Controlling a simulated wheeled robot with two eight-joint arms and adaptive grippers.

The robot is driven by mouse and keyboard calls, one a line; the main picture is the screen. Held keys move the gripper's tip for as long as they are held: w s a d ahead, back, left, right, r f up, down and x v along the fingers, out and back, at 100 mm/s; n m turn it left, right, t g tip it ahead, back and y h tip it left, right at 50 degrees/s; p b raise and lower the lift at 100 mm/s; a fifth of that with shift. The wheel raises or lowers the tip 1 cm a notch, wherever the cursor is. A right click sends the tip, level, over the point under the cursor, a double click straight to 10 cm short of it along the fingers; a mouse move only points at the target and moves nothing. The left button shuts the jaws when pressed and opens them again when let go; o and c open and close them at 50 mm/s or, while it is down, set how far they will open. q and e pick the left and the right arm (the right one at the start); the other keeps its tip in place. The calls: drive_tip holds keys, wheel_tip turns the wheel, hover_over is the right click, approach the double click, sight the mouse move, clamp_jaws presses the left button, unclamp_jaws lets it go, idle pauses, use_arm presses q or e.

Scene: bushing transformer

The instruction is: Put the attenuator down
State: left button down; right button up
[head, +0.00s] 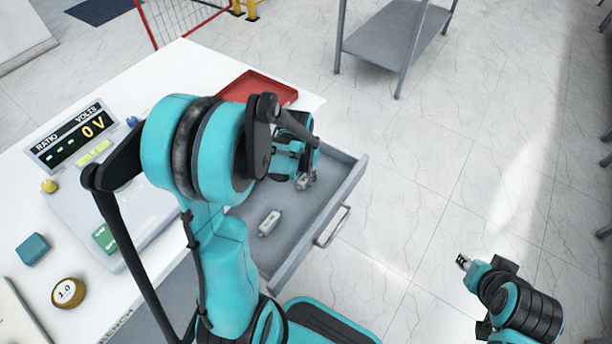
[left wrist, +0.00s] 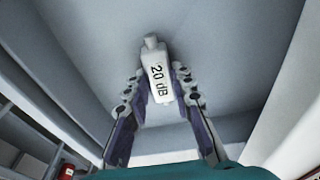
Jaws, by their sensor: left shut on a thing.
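A small pale attenuator marked "20 dB" (left wrist: 157,75) sits between the fingers of my left gripper (left wrist: 155,90) in the left wrist view. The gripper is shut on it. In the head view my left gripper (head: 304,181) is over the open grey drawer (head: 285,265), near its right wall; the held part is too small there to make out well. Another small pale attenuator (head: 269,222) lies on the drawer floor, to the left of and nearer than the gripper. My right gripper (head: 463,262) is over the floor at the right; its finger opening is too small to judge.
The white table (head: 60,110) carries a voltage display (head: 75,137), a red tray (head: 258,88), a teal block (head: 32,249) and a round "1.0" piece (head: 68,293). The drawer walls stand around the left gripper. A grey shelf stand (head: 395,35) is at the back.

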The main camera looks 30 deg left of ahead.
sight(303, 180)
use_arm(q)
drive_tip(key=c, duration=1.3)
unclamp_jaws()
drive_tip(key=shift+f, duration=0.1)
wheel_tip(303, 180, up, 11)
drive_tip(key=s+p, duration=0.2)
drive_tip(key=p, duration=0.3)
drive_tip(key=s+d+r+t, duration=0.5)
drive_tip(key=s+d+r, duration=0.4)
drive_tip(key=d, duration=0.1)
drive_tip(key=shift+d+n, duration=0.4)
